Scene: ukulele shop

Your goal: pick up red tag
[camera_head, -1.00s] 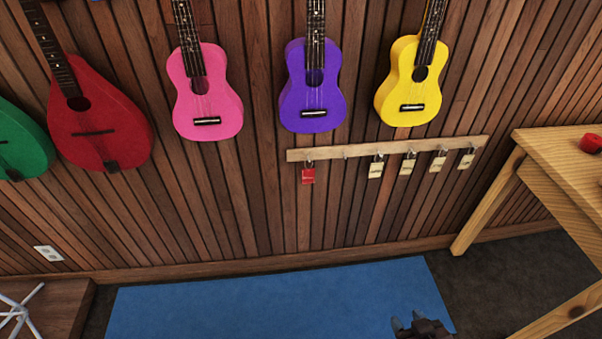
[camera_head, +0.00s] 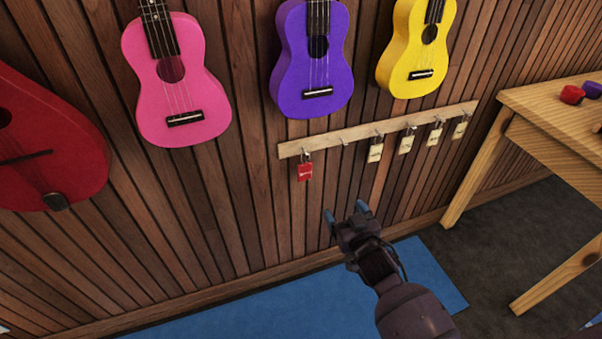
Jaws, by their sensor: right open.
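The red tag (camera_head: 305,172) hangs from the leftmost hook of a wooden hook rail (camera_head: 400,126) on the slatted wall, below the purple ukulele. My right gripper (camera_head: 346,213) is below and to the right of the red tag, apart from it. Its two blue-tipped fingers are spread, with nothing between them. My left gripper is not in view.
The hook right of the red tag is bare. Several cream tags (camera_head: 406,144) hang farther right. Pink (camera_head: 180,85), purple (camera_head: 310,75) and yellow (camera_head: 411,60) ukuleles hang above the rail. A wooden table (camera_head: 545,105) stands at the right. A blue mat (camera_head: 270,310) lies on the floor.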

